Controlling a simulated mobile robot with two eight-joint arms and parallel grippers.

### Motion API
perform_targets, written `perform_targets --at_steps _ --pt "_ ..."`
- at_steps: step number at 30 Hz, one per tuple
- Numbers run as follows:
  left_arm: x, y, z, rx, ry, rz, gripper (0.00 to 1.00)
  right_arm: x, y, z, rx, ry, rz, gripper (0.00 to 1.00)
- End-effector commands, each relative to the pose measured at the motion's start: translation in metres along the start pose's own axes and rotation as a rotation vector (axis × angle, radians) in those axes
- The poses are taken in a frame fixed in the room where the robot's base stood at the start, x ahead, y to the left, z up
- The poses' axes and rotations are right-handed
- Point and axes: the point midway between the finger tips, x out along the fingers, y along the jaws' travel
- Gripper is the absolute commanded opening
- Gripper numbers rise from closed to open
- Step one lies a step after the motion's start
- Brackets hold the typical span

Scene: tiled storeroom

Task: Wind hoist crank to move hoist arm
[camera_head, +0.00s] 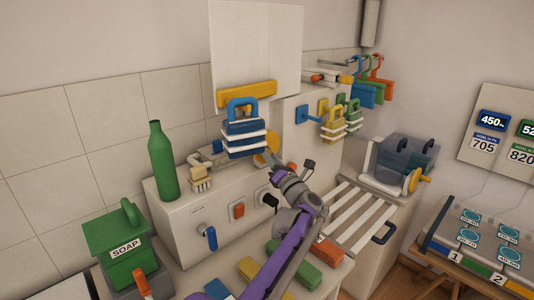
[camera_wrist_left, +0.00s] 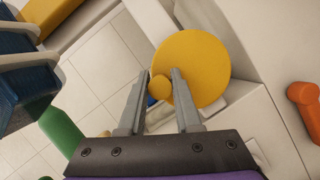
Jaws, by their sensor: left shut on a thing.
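The hoist crank is a round yellow disc (camera_wrist_left: 205,65) with a small yellow knob (camera_wrist_left: 159,90) near its edge. In the head view the disc (camera_head: 272,141) is partly hidden behind my left gripper (camera_head: 269,157). In the left wrist view my left gripper (camera_wrist_left: 160,76) has its fingers on either side of the knob, shut on it. The yellow hoist arm (camera_head: 246,95) sits in front of a white panel. A blue and white stacked load (camera_head: 243,139) with a blue handle hangs below it. My right gripper is not in view.
A green bottle (camera_head: 162,160) and a brush (camera_head: 201,181) stand left of the load, with a green soap box (camera_head: 115,240) at lower left. Coloured blocks (camera_head: 327,252) lie in front. A slatted rack (camera_head: 350,215) is at right.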

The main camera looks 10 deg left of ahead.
Motion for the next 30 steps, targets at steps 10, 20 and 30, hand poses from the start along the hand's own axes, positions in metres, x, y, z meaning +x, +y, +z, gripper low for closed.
perform_targets --at_steps 10,20,30 --pt "0.0011 0.0014 0.0009 0.012 -0.001 -0.002 0.0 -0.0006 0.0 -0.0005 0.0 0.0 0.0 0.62" --pt "0.001 0.0012 0.0006 0.011 0.0 -0.002 0.45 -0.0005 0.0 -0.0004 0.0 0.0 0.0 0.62" --pt "0.0003 0.0003 0.0004 0.01 0.0 -0.004 0.62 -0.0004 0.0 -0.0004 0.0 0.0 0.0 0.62"
